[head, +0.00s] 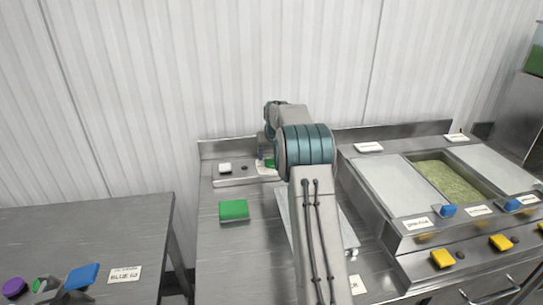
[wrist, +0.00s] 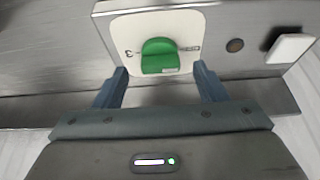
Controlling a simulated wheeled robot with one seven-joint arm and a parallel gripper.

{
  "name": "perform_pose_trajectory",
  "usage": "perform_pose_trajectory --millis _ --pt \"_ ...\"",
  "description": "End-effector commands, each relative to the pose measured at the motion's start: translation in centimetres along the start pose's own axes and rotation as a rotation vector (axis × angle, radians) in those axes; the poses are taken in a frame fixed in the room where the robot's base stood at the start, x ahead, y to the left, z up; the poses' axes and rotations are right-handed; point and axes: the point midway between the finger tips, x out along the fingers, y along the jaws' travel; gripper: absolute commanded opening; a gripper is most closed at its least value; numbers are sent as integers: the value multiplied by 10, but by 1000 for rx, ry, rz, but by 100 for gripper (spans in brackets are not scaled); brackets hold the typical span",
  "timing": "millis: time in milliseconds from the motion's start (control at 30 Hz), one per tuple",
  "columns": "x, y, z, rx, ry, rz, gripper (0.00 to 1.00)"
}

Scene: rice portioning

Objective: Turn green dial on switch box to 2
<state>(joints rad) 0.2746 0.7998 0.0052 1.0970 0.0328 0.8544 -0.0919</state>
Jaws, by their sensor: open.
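The green dial (wrist: 159,57) sits on a white plate (wrist: 118,25) on the grey metal switch box (wrist: 235,20). A dark mark like a turned 3 is left of the dial, and small unreadable print is right of it. The dial's setting cannot be told. My gripper (wrist: 161,70) is open, with one finger on each side of the dial's near end and gaps between. In the head view, a bit of the green dial (head: 270,163) shows beside my arm, which hides my gripper. The switch box (head: 233,180) stands against the back of the counter.
A white switch (head: 224,168) and a round brown button (wrist: 235,45) are on the same box. A green block (head: 234,210) lies on the counter in front. A steel unit with a rice-like tray (head: 447,182) stands at right. A separate table (head: 60,235) is at left.

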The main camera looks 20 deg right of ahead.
Motion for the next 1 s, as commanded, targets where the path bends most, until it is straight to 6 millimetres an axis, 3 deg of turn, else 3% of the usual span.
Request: perform_pose_trajectory --millis 200,500,667,700,1000 --pt "17 0 0 0 1 0 65" --pt "19 0 0 0 1 0 65" --pt "19 0 0 0 1 0 24" --pt "19 0 0 0 1 0 21" --pt "19 -1 0 23 1 10 21"
